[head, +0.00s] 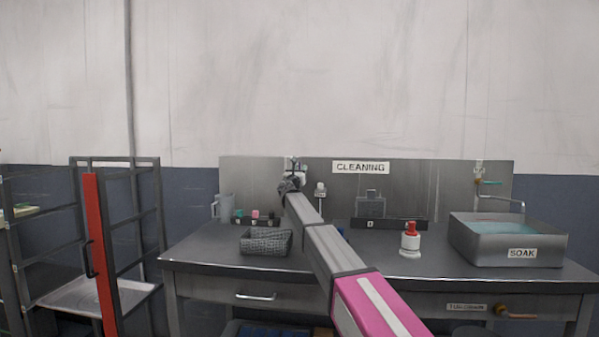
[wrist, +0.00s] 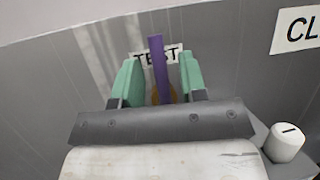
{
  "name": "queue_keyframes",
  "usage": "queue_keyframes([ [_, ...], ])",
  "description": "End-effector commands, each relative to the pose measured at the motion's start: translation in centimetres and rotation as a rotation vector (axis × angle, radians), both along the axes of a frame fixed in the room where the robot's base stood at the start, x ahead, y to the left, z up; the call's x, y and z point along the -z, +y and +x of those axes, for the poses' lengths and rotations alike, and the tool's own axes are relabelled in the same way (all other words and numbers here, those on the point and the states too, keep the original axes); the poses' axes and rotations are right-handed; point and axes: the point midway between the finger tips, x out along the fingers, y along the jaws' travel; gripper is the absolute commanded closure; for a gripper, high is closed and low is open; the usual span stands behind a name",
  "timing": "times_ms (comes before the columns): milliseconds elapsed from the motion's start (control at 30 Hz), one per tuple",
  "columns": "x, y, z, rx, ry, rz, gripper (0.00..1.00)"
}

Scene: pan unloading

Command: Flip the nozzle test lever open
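The nozzle test lever (wrist: 158,66) is an upright purple bar in the wrist view, with an orange-brown part low at its base. It stands in front of a white TEST label (wrist: 141,58) on the grey back panel. My gripper (wrist: 159,62) has green fingers, one on each side of the lever, with a visible gap on both sides. The fingers are open and do not appear to touch the lever. In the head view my gripper (head: 297,168) is small at the back panel, and my arm hides most of the lever area.
A CLEANING sign (head: 361,167) is on the panel to the right. Below are a wire basket (head: 265,242), a red-topped white bottle (head: 410,242) and a SOAK basin (head: 480,250) on the metal bench (head: 215,255). A white knob (wrist: 284,142) sits right of my gripper.

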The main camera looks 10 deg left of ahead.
Motion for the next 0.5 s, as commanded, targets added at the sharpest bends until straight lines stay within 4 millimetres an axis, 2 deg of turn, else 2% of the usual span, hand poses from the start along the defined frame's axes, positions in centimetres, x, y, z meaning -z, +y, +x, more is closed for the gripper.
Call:
queue_keyframes([
  [500,3.3,1.4,-7.9,-0.001,0.0,-0.001,0.61],
])
